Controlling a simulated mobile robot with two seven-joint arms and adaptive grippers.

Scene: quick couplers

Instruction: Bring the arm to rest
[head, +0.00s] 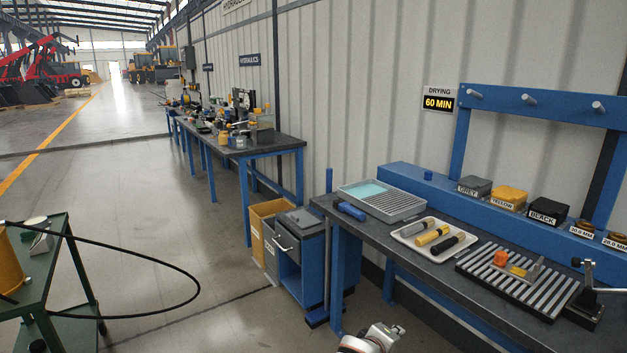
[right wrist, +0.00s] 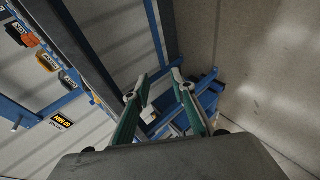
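My right gripper (right wrist: 160,80) shows in the right wrist view with its two green fingers spread apart. Nothing is held between them, and the blue bench frame shows beyond the fingertips. A light-coloured part of one of my arms shows at the bottom edge of the head view, apart from the workbench (head: 345,217); no fingers show there. My left gripper is not in view.
A green cart (head: 60,262) with a black hose stands left. Open floor lies between.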

